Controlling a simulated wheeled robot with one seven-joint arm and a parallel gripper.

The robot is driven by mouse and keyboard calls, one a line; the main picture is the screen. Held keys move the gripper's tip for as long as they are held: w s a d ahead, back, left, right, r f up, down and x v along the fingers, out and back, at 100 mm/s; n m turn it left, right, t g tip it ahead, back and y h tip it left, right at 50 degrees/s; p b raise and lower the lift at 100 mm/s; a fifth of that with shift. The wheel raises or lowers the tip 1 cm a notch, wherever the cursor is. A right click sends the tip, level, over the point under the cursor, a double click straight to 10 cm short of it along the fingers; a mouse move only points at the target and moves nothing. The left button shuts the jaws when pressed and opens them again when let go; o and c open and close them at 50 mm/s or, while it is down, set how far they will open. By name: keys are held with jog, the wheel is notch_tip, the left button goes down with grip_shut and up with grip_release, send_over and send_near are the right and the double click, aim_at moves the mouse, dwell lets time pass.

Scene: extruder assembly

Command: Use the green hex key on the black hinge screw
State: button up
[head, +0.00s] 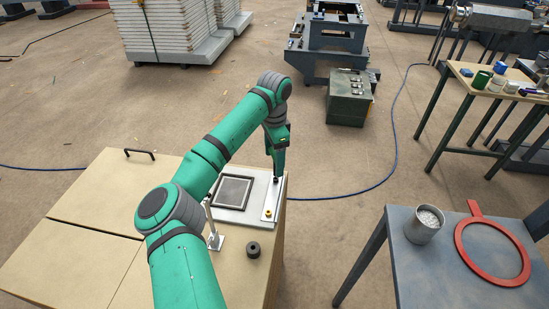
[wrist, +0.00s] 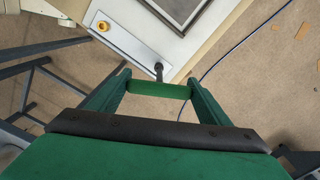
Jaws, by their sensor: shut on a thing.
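My gripper (wrist: 159,88) is shut on the green hex key (wrist: 157,91); its green handle spans between the two fingertips in the wrist view. A dark shaft or screw head (wrist: 159,70) shows just beyond the handle, at the end of the pale metal strip (wrist: 130,45). I cannot tell where the key ends and the black hinge screw begins, or whether they touch. In the head view my gripper (head: 277,172) points down over the far end of the strip (head: 272,197). A yellow brass screw (head: 268,213) sits at the strip's near end, also in the wrist view (wrist: 102,26).
A white plate with a dark framed screen (head: 233,191) lies beside the strip on the wooden bench (head: 110,195). A small upright stand (head: 215,240) and a black round knob (head: 253,249) are nearby. The bench's right edge is close to the strip.

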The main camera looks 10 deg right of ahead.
jog(key=shift+f, duration=0.85)
jog(key=shift+r, duration=0.15)
jog(key=shift+r, duration=0.25)
dwell(0.3)
jog(key=shift+d, duration=0.2)
dwell(0.4)
jog(key=shift+f, duration=0.7)
dwell(0.5)
jog(key=shift+o, duration=0.9)
jog(key=c, duration=0.4)
